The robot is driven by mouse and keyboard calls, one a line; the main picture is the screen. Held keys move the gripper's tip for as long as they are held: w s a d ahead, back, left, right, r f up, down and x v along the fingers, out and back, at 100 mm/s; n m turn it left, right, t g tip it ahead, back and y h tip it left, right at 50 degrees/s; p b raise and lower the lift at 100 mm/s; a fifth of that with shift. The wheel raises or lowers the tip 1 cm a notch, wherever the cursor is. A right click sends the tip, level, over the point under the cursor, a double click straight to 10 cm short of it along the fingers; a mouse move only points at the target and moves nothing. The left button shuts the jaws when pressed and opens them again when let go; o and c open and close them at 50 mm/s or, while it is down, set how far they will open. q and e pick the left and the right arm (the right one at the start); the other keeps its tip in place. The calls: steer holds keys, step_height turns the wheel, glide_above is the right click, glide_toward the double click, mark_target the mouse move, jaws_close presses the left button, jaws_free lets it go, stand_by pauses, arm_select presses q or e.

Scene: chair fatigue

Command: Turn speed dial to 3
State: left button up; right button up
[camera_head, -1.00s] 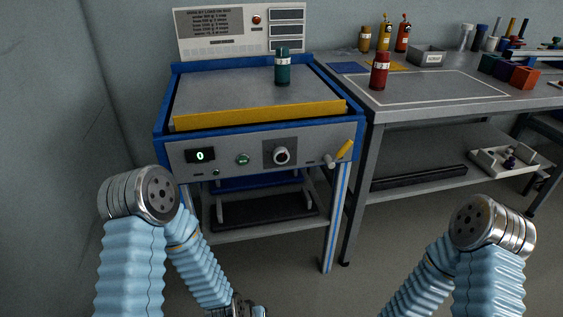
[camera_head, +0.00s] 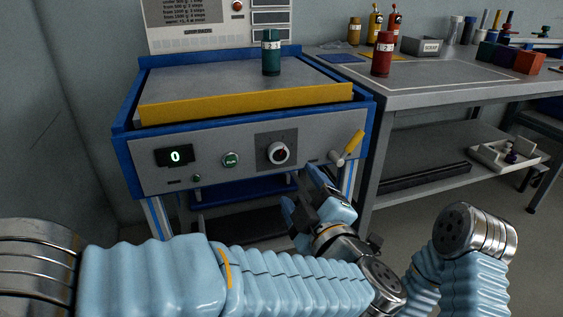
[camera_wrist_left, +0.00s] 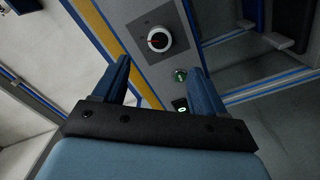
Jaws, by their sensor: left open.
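The speed dial (camera_head: 279,153) is a round black knob with a light rim and a red mark, on a dark square plate on the machine's grey front panel (camera_head: 215,165). It also shows in the left wrist view (camera_wrist_left: 158,39), ahead of the fingers. My left gripper (camera_head: 303,186) is open and empty, below and slightly right of the dial, apart from it. In the left wrist view its two blue fingers (camera_wrist_left: 161,82) stand wide apart. The display (camera_head: 174,157) reads 0. My right gripper is not in view; only part of my right arm shows.
A green RUN button (camera_head: 231,160) sits left of the dial. A yellow-handled lever (camera_head: 351,147) sticks out right of it. A teal bottle (camera_head: 271,53) stands on the machine top behind a yellow bar (camera_head: 245,103). A workbench (camera_head: 450,92) stands at right with a red bottle (camera_head: 382,55).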

mark_target(281, 156)
arm_select(q)
steer(key=x, duration=1)
steer(key=shift+w+a+f, duration=0.1)
steer(key=shift+w, duration=0.3)
steer(key=shift+c, duration=0.3)
steer(key=c, duration=1)
